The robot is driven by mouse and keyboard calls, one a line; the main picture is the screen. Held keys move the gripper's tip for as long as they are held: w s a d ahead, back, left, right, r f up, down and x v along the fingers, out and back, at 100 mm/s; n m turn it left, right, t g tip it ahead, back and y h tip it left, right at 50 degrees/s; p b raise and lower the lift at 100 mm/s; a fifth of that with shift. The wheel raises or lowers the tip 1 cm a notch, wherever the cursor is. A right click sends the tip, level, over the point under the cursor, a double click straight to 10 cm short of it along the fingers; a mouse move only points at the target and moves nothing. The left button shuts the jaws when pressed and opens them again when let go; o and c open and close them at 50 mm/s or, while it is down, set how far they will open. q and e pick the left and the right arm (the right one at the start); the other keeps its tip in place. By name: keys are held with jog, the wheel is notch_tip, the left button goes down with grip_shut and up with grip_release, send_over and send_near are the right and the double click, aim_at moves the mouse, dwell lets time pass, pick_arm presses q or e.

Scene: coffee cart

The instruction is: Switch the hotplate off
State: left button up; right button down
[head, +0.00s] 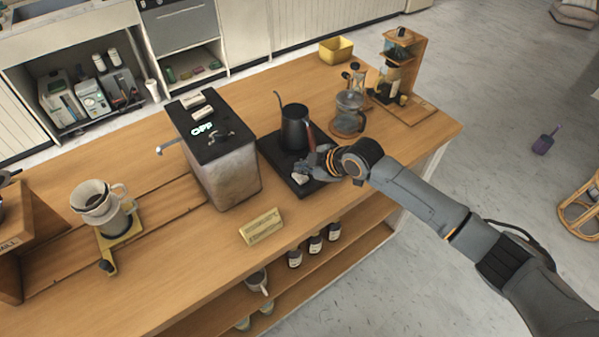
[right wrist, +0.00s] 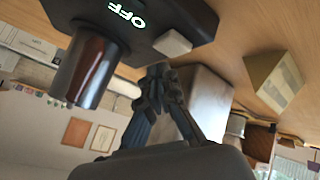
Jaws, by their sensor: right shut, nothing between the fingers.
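The hotplate (head: 272,149) is a flat black slab on the cart top, with a dark kettle (head: 294,128) standing on it. In the right wrist view the hotplate (right wrist: 200,18) shows lit "OFF" lettering (right wrist: 126,14) and a pale block-like switch (right wrist: 173,43) at its edge. The pale switch also shows in the head view (head: 300,179). My right gripper (head: 312,166) is shut and empty over the hotplate's front right part, close to the switch. Its fingertips (right wrist: 158,76) show just below the switch in the wrist view; I cannot tell whether they touch. My left gripper is out of view.
A metal box (head: 226,172) with its own "OFF" display stands left of the hotplate. A small yellow placard (head: 262,227) sits at the front edge. A glass carafe (head: 348,115) stands behind my right gripper. The kettle's brown handle (right wrist: 92,72) is close to my fingers.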

aim_at(303, 178)
notch_tip(303, 178, up, 6)
jog(key=p, duration=0.5)
dwell(0.6)
